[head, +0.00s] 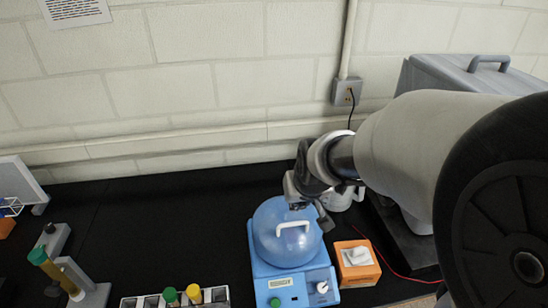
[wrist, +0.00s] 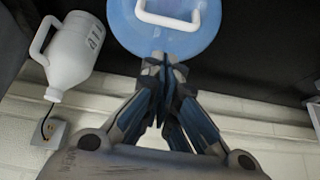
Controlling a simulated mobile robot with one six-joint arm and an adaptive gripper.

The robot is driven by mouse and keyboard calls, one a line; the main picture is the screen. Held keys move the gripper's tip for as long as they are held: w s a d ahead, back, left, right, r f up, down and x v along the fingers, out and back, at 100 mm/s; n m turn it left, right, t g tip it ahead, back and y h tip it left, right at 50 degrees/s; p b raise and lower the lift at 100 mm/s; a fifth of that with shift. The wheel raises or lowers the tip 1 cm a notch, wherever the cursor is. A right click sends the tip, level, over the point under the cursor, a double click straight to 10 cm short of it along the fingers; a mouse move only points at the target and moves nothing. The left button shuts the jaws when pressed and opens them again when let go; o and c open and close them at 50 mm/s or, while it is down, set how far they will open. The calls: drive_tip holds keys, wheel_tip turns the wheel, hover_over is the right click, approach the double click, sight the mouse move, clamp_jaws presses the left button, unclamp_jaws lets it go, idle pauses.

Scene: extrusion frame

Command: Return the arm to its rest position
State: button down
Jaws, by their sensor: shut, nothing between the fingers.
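My gripper (wrist: 172,75) is shut and empty in the wrist view, its fingertips together. In the head view my arm reaches in from the right, and the gripper end (head: 310,196) is at the upper right of the lid (head: 285,235). The lid sits on a blue device (head: 292,289) with a green button and a white knob. I cannot tell whether the fingers touch the lid.
A white jug (wrist: 75,55) stands behind my gripper. An orange box (head: 357,263) is right of the device. A tube rack (head: 175,299) with capped tubes and a stand (head: 82,280) are to the left. A grey lidded box (head: 470,72) is at the back right. The wall closes off the back.

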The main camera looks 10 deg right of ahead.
drive_tip(key=s+v, duration=0.1)
drive_tip(key=v, duration=0.7)
drive_tip(key=s+f+b, duration=0.5)
drive_tip(key=s, duration=0.4)
drive_tip(key=s+f+g+b, duration=0.1)
drive_tip(key=s+f+b, duration=0.4)
drive_tip(key=s, duration=0.5)
drive_tip(key=shift+f, duration=0.2)
drive_tip(key=shift+s, duration=0.1)
